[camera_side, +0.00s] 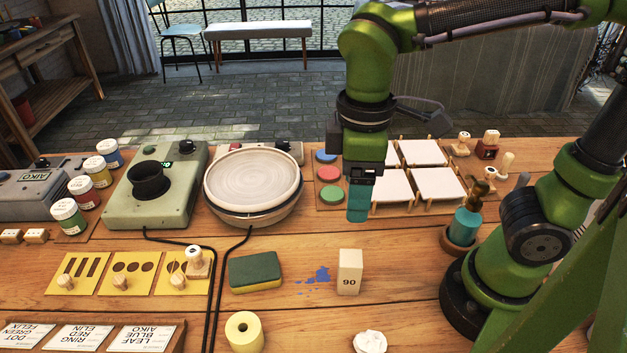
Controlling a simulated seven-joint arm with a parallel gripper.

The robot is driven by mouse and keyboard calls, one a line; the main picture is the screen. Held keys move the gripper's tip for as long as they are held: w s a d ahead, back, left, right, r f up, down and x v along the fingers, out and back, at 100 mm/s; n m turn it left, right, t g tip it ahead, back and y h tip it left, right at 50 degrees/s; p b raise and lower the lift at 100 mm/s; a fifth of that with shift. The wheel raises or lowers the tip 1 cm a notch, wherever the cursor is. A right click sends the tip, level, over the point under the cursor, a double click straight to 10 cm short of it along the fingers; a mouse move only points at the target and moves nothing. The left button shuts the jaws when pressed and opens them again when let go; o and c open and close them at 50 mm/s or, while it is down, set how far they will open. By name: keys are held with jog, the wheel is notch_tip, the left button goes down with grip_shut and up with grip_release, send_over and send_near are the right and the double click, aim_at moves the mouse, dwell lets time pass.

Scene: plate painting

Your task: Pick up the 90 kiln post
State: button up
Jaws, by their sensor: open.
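The 90 kiln post (349,271) is a pale upright block with "90" on its front face. It stands on the wooden table at the front middle. My gripper (358,206) is above and behind the post, pointing down near the right of the round plate on the wheel. It is open and apart from the post. A teal shape shows at its lower end; I cannot tell whether it is a finger or something behind.
A green and yellow sponge (254,272) lies left of the post, with blue paint spots (318,275) between. A yellow roll (243,332) and a crumpled white wad (370,341) are in front. The plate wheel (253,182) and white tiles (438,185) stand behind.

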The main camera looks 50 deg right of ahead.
aim_at(351, 257)
jog(key=f, duration=1.6)
jog(key=shift+s+f, duration=0.25)
jog(key=shift+f, duration=0.15)
jog(key=shift+c, duration=0.3)
jog(key=c, duration=1.2)
